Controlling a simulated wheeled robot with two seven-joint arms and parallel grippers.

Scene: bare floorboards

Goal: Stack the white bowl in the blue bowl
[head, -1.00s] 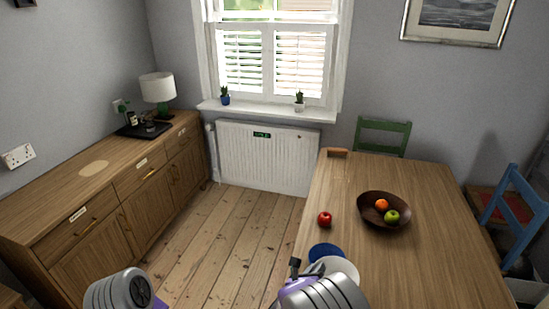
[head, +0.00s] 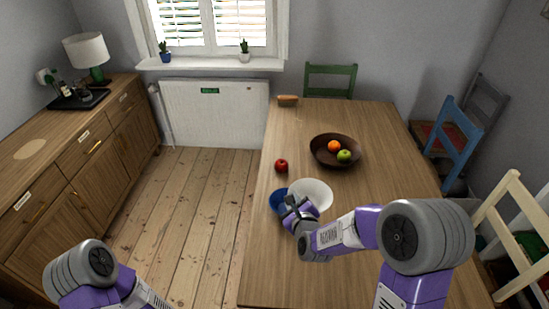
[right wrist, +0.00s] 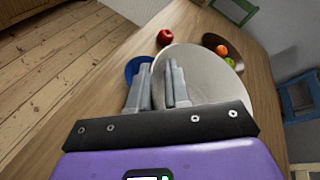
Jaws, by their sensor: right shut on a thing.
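The white bowl (head: 316,191) is near the left edge of the wooden table. The blue bowl (head: 277,201) is just left of it, partly hidden by my right gripper (head: 296,207). My right gripper is shut on the white bowl's left rim. In the right wrist view, the white bowl (right wrist: 206,72) fills the space right of the fingers (right wrist: 157,82), tilted. The blue bowl (right wrist: 133,68) shows behind the left finger. I cannot tell how far the white bowl is off the table. My left arm shows at the lower left, its gripper out of frame.
A red apple (head: 281,165) lies beyond the bowls. A brown bowl (head: 321,153) with an orange and a green apple stands farther back right.

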